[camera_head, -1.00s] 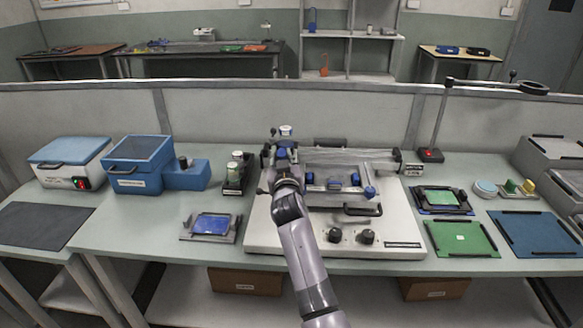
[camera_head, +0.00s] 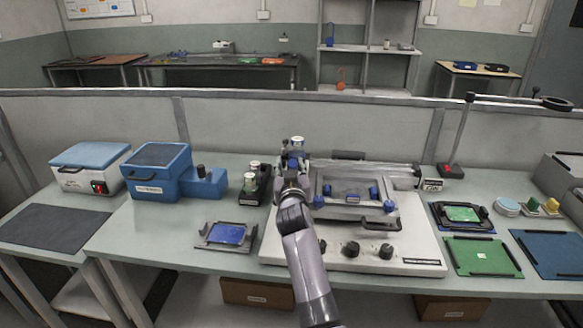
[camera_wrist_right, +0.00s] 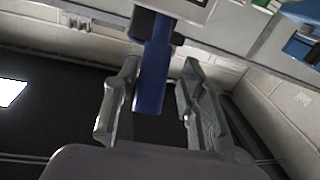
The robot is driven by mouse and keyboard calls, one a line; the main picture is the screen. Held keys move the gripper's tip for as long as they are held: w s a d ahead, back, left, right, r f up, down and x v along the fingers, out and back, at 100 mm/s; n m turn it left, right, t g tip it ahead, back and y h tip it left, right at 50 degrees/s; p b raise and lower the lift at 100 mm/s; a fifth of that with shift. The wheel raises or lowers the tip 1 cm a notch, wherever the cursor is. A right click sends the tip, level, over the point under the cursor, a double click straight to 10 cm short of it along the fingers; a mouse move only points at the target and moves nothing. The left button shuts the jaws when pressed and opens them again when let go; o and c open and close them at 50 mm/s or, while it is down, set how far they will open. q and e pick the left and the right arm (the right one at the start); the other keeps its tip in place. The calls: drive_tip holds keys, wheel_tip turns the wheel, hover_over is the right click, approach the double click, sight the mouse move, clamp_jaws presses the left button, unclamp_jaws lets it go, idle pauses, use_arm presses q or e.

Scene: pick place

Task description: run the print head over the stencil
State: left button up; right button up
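The stencil printer (camera_head: 415,248) is a pale machine with black knobs on its front, in the middle of the table in the head view. Its stencil frame (camera_head: 345,211) is grey with blue clamps. The print head (camera_head: 296,146), with a white-topped blue part, is at the frame's left end, partly hidden by my right arm. My right gripper (camera_head: 293,170) is at the print head. In the right wrist view its two fingers (camera_wrist_right: 160,100) stand either side of a blue bar (camera_wrist_right: 152,85), with a visible gap. My left gripper is out of view.
A blue box (camera_head: 157,172), a dark holder with jars (camera_head: 250,187) and a small tray with a blue plate (camera_head: 226,234) are left of the printer. A green mat (camera_head: 481,258) and a blue mat (camera_head: 552,256) lie to the right. A lamp arm (camera_head: 462,135) stands behind.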

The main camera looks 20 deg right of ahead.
drive_tip(key=shift+d+r, duration=0.1)
drive_tip(key=shift+d, duration=0.05)
wheel_tip(320, 180, up, 10)
drive_tip(key=shift+f, duration=0.1)
idle(0.5)
idle(0.4)
